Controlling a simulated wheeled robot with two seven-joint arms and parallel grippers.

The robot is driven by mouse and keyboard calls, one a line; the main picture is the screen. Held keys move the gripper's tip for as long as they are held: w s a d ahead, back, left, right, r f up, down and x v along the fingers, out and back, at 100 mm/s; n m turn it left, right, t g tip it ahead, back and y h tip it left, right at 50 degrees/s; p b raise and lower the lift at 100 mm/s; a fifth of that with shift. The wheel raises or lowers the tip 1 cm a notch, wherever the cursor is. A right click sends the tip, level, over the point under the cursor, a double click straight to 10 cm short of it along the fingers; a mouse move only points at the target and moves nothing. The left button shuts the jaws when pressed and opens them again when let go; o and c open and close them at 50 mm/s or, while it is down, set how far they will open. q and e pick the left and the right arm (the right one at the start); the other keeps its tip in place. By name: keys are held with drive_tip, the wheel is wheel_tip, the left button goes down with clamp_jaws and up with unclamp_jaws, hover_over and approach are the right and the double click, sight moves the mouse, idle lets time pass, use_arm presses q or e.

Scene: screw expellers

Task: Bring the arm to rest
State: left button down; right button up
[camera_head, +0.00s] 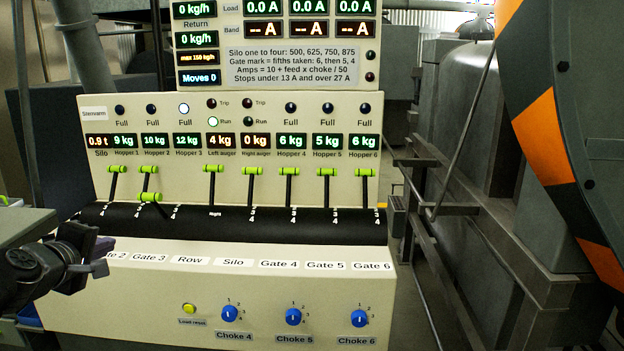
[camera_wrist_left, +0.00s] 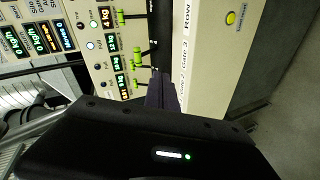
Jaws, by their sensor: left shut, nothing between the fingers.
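My left gripper (camera_head: 98,257) is shut and empty at the left edge of the control panel (camera_head: 150,285), in front of the label strip near Gate 2. In the left wrist view its dark fingers (camera_wrist_left: 160,92) point at the panel by the black lever drum, and I see nothing between them. I cannot tell whether they touch the panel. The green-topped levers stand above the black drum (camera_head: 250,224); one lever (camera_head: 150,197) is lower than the others. My right gripper is not in view.
Blue choke knobs (camera_head: 293,316) and a yellow button (camera_head: 189,309) sit low on the panel. A display board (camera_head: 285,70) rises behind. Grey machinery (camera_head: 470,130) and an orange-and-black striped wheel guard (camera_head: 550,135) stand at the right. Grey floor shows right of the panel.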

use_arm(q)
drive_tip(key=w+d+f+m+g+h+p, duration=0.1)
drive_tip(key=d+f+m+g, duration=0.3)
drive_tip(key=f, duration=0.6)
drive_tip(key=w+d+f+m+t, duration=0.1)
drive_tip(key=d+f, duration=0.4)
drive_tip(key=f, duration=0.5)
drive_tip(key=s+d+f+m+g+h+p, duration=0.1)
drive_tip(key=s+d+f+m, duration=0.15)
drive_tip(key=d+f, duration=0.45)
drive_tip(key=s+d+f+m+g+h+p, duration=0.15)
drive_tip(key=s+d+f, duration=0.25)
drive_tip(key=f, duration=0.5)
drive_tip(key=s+d+f+m+g+h, duration=0.1)
drive_tip(key=s+d+f, duration=0.3)
drive_tip(key=s, duration=0.4)
drive_tip(key=s+d+f+m+g+p, duration=0.1)
drive_tip(key=s+d+f+m+g, duration=0.1)
drive_tip(key=s+d+f+g, duration=0.2)
drive_tip(key=s+d+f+m+g+h+p, duration=0.1)
drive_tip(key=s+d+f+m+g, duration=0.1)
drive_tip(key=s+d+f, duration=0.4)
drive_tip(key=s+d, duration=0.3)
drive_tip(key=s, duration=0.4)
drive_tip(key=shift+s+d+f+h, duration=0.15)
drive_tip(key=shift+s+f+h, duration=0.1)
drive_tip(key=shift+h, duration=0.1)
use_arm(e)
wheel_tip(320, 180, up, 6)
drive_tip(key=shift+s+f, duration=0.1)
